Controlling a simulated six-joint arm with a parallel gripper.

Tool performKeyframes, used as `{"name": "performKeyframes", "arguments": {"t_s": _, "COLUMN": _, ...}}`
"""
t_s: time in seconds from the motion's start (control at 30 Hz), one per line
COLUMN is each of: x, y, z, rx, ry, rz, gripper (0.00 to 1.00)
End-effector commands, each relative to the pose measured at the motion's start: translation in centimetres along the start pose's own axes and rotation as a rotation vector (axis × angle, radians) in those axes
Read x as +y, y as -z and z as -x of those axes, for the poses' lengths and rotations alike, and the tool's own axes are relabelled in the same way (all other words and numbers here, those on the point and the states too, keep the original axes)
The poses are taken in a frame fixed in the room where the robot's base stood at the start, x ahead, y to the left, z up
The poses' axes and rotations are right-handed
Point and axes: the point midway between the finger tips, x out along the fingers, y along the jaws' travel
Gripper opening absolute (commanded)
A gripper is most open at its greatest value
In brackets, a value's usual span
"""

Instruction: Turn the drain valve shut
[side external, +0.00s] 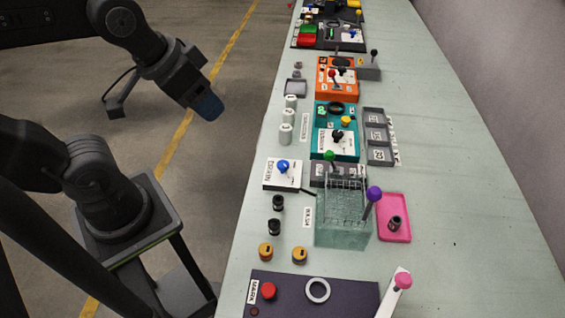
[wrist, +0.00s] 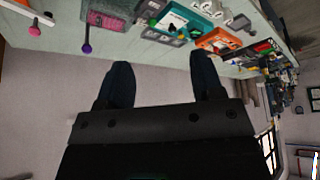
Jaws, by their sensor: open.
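The drain valve is a blue round knob (side external: 283,167) on a small white plate (side external: 272,182) at the left edge of the bench, in the side external view. A dark lever sticks out at the plate's lower right. The angle of the valve is too small to read. My gripper (side external: 207,106) hangs over the floor, up and left of the valve and well apart from it. In the wrist view my gripper (wrist: 160,60) has its two dark fingers wide apart with nothing between them. I cannot make out the valve in the wrist view.
A clear tank (side external: 343,232) with a wire rack, a purple knob (side external: 374,194) and a pink tray (side external: 394,230) stand right of the valve. A teal unit (side external: 320,143) and white cylinders (side external: 286,133) stand behind it. Black fittings (side external: 277,203) stand in front. The bench's right side is clear.

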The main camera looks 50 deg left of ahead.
Motion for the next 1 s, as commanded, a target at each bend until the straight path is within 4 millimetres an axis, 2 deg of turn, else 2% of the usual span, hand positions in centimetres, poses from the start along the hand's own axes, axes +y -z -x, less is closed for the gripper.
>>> {"name": "performKeyframes", "arguments": {"t_s": 0.13, "x": -0.1, "y": 1.1, "z": -0.8, "rx": -0.038, "ry": 0.0, "rz": -0.096, "gripper": 0.61}}
{"name": "performKeyframes", "arguments": {"t_s": 0.27, "x": -0.4, "y": 3.4, "z": -2.9, "rx": -0.111, "ry": -0.013, "rz": -0.313, "gripper": 0.61}}
{"name": "performKeyframes", "arguments": {"t_s": 0.47, "x": -0.9, "y": 7.0, "z": -8.2, "rx": -0.234, "ry": -0.083, "rz": -0.727, "gripper": 0.61}}
{"name": "performKeyframes", "arguments": {"t_s": 0.6, "x": -1.4, "y": 8.6, "z": -12.9, "rx": -0.305, "ry": -0.165, "rz": -1.01, "gripper": 0.61}}
{"name": "performKeyframes", "arguments": {"t_s": 0.8, "x": -2.1, "y": 9.4, "z": -19.3, "rx": -0.367, "ry": -0.299, "rz": -1.348, "gripper": 0.61}}
{"name": "performKeyframes", "arguments": {"t_s": 0.9, "x": -2.3, "y": 9.3, "z": -21.4, "rx": -0.379, "ry": -0.349, "rz": -1.453, "gripper": 0.61}}
{"name": "performKeyframes", "arguments": {"t_s": 1.0, "x": -2.4, "y": 9.2, "z": -22.6, "rx": -0.383, "ry": -0.377, "rz": -1.512, "gripper": 0.61}}
